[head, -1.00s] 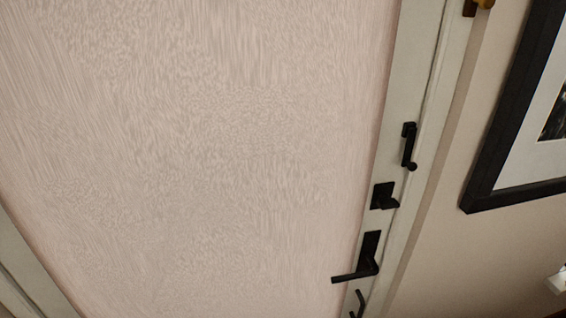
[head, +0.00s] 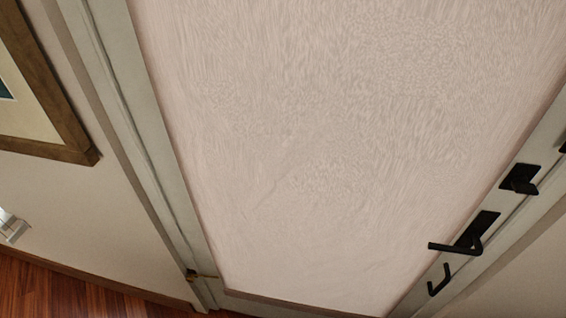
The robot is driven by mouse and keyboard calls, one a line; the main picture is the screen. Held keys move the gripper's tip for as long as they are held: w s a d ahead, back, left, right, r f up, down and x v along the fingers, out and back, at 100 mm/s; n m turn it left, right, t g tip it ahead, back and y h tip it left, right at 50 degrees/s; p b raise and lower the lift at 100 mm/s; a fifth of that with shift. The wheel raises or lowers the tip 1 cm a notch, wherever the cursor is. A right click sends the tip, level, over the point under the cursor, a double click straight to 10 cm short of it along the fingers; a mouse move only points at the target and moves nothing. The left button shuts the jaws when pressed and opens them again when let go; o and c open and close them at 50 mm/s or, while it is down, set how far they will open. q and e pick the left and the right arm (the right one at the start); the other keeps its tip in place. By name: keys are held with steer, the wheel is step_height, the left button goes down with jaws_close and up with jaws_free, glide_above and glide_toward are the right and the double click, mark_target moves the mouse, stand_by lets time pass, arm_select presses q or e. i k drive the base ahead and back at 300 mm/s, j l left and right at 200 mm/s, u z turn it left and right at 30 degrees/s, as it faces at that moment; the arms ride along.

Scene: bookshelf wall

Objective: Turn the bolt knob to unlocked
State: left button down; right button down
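The door (head: 330,150) is pale pinkish and fills the middle of the head view. On its right edge strip is a black square plate with a short turn piece, which looks like the bolt knob (head: 520,180). Its turn piece sticks out towards the right; I cannot tell whether this is locked or unlocked. Below it is a black lever handle (head: 468,238). My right gripper is not in view.
A small black curved pull (head: 438,281) sits below the lever. Another black fitting (head: 562,148) is cut off at the right edge. A brown picture frame (head: 50,150) hangs on the left wall. Wooden floor (head: 60,290) shows at the lower left.

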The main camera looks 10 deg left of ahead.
mark_target(520, 185)
steer(key=k+l+z, duration=0.1)
steer(key=z, duration=1.05)
steer(key=i+l, duration=0.05)
